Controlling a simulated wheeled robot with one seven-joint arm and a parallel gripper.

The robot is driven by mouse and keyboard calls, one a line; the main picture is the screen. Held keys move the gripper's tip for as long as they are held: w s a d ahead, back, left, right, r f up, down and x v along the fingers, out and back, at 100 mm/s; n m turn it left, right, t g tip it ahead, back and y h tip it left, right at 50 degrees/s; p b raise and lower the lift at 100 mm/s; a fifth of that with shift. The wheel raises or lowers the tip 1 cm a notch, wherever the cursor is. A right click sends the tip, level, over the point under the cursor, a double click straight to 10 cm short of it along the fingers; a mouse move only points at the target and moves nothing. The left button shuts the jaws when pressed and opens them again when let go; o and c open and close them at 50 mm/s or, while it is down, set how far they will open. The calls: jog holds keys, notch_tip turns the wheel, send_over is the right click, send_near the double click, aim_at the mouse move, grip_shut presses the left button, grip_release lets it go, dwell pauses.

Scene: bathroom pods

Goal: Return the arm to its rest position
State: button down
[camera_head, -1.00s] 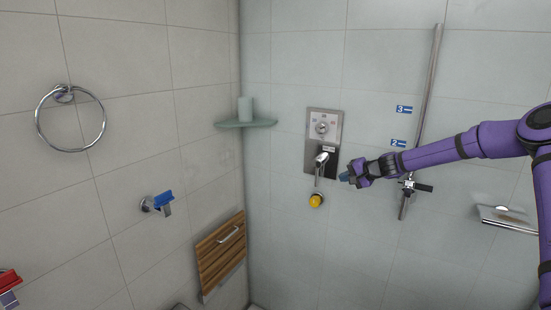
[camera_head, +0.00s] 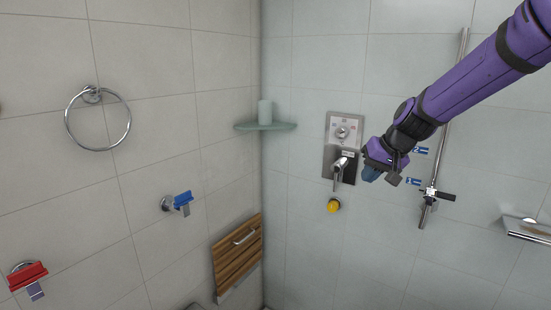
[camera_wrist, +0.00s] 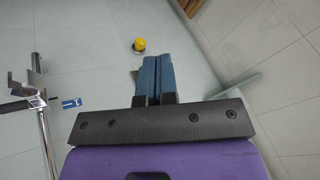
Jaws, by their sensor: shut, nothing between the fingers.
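My purple arm reaches in from the upper right in the head view. My gripper (camera_head: 371,174) is at its end, beside the right edge of the shower valve plate in the picture. In the wrist view, the two blue fingers of my gripper (camera_wrist: 154,80) lie side by side, shut with nothing between them. They appear apart from the wall and fittings.
The shower valve (camera_head: 342,150) and yellow knob (camera_head: 333,205) are left of my gripper. A vertical rail (camera_head: 441,150) with a holder stands behind my arm. A corner shelf (camera_head: 265,126), folded wooden seat (camera_head: 238,252) and towel ring (camera_head: 97,119) are further left.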

jog(key=s+d+r+h, duration=0.1)
jog(key=s+d+r, duration=0.1)
jog(key=s, duration=0.9)
jog(key=s+d+r+h, duration=0.1)
jog(key=s+d+r, duration=0.1)
jog(key=s, duration=0.9)
jog(key=s+d+r+h, duration=0.2)
jog(key=s+d+r, duration=0.1)
jog(key=s, duration=0.9)
jog(key=shift+d+t, duration=0.3)
jog(key=shift+d, duration=0.1)
jog(key=shift+w+a+r, duration=0.1)
jog(key=shift+a+r, duration=0.6)
jog(key=shift+r, duration=0.05)
